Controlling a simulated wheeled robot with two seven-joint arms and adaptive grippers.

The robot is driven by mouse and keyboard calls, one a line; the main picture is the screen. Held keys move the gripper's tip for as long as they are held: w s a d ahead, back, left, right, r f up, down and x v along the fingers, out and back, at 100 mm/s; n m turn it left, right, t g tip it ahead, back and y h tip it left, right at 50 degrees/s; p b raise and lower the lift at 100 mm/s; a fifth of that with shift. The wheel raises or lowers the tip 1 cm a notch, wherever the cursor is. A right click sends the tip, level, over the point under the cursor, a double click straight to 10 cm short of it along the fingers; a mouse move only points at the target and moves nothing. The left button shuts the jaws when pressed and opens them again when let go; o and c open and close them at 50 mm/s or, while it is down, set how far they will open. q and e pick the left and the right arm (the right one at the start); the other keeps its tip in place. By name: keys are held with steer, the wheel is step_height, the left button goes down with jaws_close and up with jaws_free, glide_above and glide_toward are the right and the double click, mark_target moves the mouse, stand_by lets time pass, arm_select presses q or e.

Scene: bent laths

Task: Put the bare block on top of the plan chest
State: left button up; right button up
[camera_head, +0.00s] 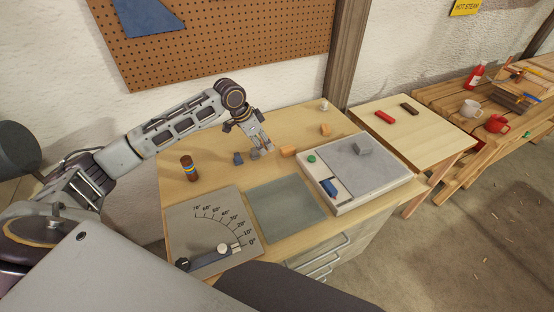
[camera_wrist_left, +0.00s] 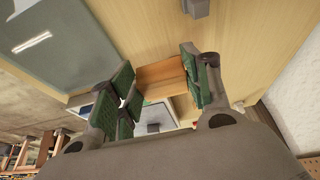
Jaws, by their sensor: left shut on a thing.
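A bare wooden block (camera_head: 288,151) is at my left gripper (camera_head: 264,150), near the back of the drawer-fronted bench (camera_head: 222,170). In the left wrist view the bare block (camera_wrist_left: 162,78) sits between the green-padded fingers of the left gripper (camera_wrist_left: 160,82), which is shut on it. Whether it is clear of the bench top is hard to tell. To the right stands a lower pale-topped piece of furniture (camera_head: 404,130). I cannot tell for certain which of these is the plan chest. My right gripper is not in view.
A red block (camera_head: 384,117) and a dark block (camera_head: 409,108) lie on the pale top, with free room in front. A striped cylinder (camera_head: 189,168) stands left.

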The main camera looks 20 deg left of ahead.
arm_select(q)
steer(key=shift+s+r, duration=0.1)
glide_above(267, 166)
steer(key=s+a, duration=0.1)
steer(key=shift+s+f, duration=0.1)
steer(key=shift+f, duration=2.45)
steer(key=shift+f, duration=2.5)
steer(key=shift+f+p, duration=0.1)
steer(key=shift+p, duration=0.2)
steer(key=o, duration=0.9)
steer(key=shift+o, duration=0.2)
steer(key=v, duration=1.2)
